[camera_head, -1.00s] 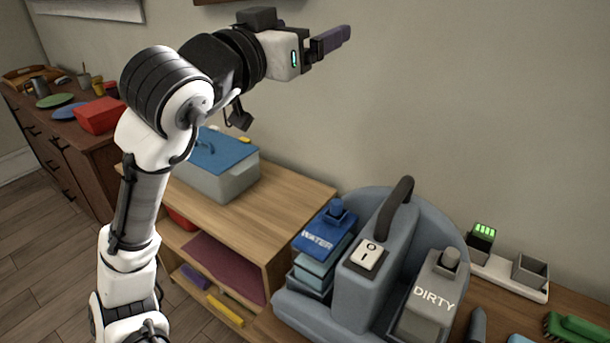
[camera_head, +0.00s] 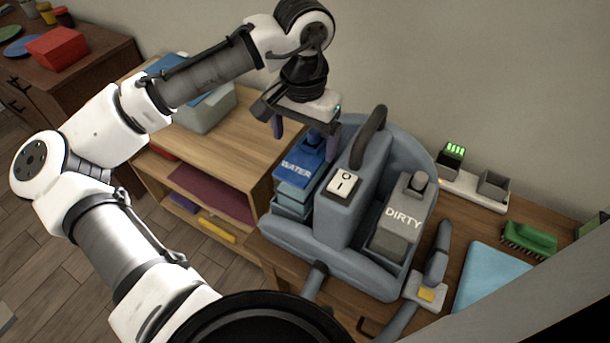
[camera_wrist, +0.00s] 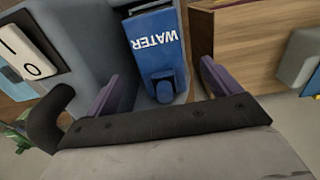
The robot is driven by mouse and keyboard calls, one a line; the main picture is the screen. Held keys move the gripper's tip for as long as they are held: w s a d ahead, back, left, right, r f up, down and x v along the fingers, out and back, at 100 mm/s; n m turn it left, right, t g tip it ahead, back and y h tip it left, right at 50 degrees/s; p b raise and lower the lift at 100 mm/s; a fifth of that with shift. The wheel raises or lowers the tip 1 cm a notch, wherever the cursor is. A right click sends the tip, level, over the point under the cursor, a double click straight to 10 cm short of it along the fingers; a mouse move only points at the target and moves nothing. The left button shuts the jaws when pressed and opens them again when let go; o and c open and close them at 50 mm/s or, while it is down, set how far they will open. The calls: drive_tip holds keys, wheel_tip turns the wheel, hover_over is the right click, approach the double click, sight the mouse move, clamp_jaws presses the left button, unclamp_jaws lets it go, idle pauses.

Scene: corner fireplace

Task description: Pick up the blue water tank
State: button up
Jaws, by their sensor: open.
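The blue water tank (camera_head: 298,168), marked WATER, sits in the left bay of a grey-blue cleaning machine (camera_head: 338,222). In the wrist view the tank (camera_wrist: 156,45) shows its lettering upside down, with its round cap (camera_wrist: 163,88) toward my gripper. My gripper (camera_head: 305,140) points down just above the tank's cap end. Its purple fingers are spread, and in the wrist view the open gripper (camera_wrist: 165,85) has one finger on each side of the cap. I see no grip on the tank.
The machine's black handle (camera_head: 370,135) and switch block (camera_head: 342,186) stand right of the tank. The DIRTY tank (camera_head: 398,225) is further right. A wooden shelf (camera_head: 235,130) with a lidded grey box (camera_head: 205,108) adjoins on the left. A green brush (camera_head: 530,240) lies right.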

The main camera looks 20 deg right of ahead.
sight(305, 157)
drive_tip(key=shift+d+f+p, duration=0.1)
drive_tip(key=shift+f+p, duration=0.7)
drive_tip(key=shift+f, duration=2.25)
drive_tip(key=c, duration=1.9)
